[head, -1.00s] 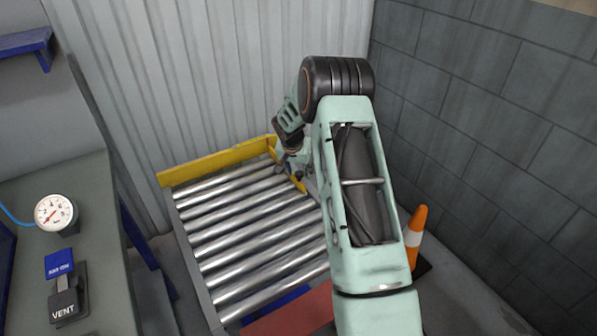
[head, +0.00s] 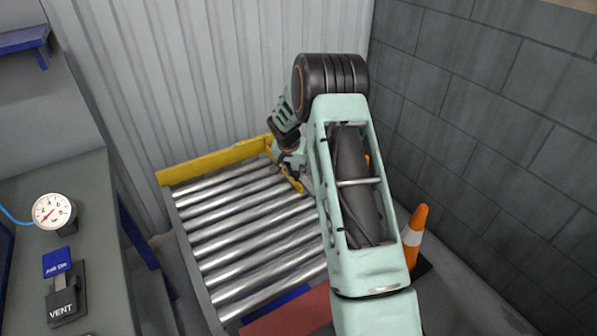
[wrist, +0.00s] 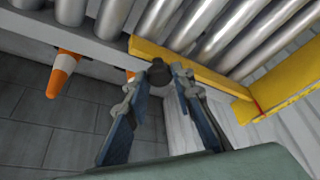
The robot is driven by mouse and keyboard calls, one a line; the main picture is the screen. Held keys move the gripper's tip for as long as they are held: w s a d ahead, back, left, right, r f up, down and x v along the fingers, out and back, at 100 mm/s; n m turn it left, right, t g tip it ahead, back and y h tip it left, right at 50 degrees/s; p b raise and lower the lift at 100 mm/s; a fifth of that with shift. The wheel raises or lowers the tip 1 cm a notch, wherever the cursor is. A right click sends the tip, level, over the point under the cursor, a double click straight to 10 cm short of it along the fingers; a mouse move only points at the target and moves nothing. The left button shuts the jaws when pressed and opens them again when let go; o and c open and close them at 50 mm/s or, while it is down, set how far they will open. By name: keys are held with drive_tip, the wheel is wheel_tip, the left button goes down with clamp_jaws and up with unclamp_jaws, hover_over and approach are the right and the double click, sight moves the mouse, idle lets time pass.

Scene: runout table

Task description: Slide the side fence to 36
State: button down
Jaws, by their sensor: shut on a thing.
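The yellow side fence (wrist: 190,66) lies along the right side of the roller bed; a short stretch of the fence (head: 297,184) shows beside my arm in the head view. A dark round knob (wrist: 157,68) is at the fence's outer side in the wrist view. My gripper (wrist: 161,76) is shut on this knob, one finger on each side. In the head view my gripper (head: 289,162) is small and partly hidden by its own wrist. No scale or number can be read in either view.
A yellow end stop (head: 213,160) crosses the far end of the metal rollers (head: 240,230). An orange and white cone (head: 414,236) stands right of my arm. A bench with a gauge (head: 53,211) and a VENT switch (head: 63,304) is at left. A block wall (head: 480,130) bounds the right.

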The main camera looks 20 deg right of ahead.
drive_tip(key=shift+s+a+b, duration=0.15)
drive_tip(key=shift+a+b, duration=0.1)
drive_tip(key=shift+a, duration=0.5)
drive_tip(key=shift+s+a+b, duration=0.15)
drive_tip(key=shift+a+b, duration=0.05)
drive_tip(key=shift+a, duration=0.55)
drive_tip(key=c, duration=1.7)
unclamp_jaws()
drive_tip(key=shift+r, duration=0.15)
drive_tip(key=v, duration=1.1)
drive_tip(key=shift+s+a+r, duration=0.15)
drive_tip(key=shift+s+r, duration=0.1)
drive_tip(key=shift+r, duration=0.1)
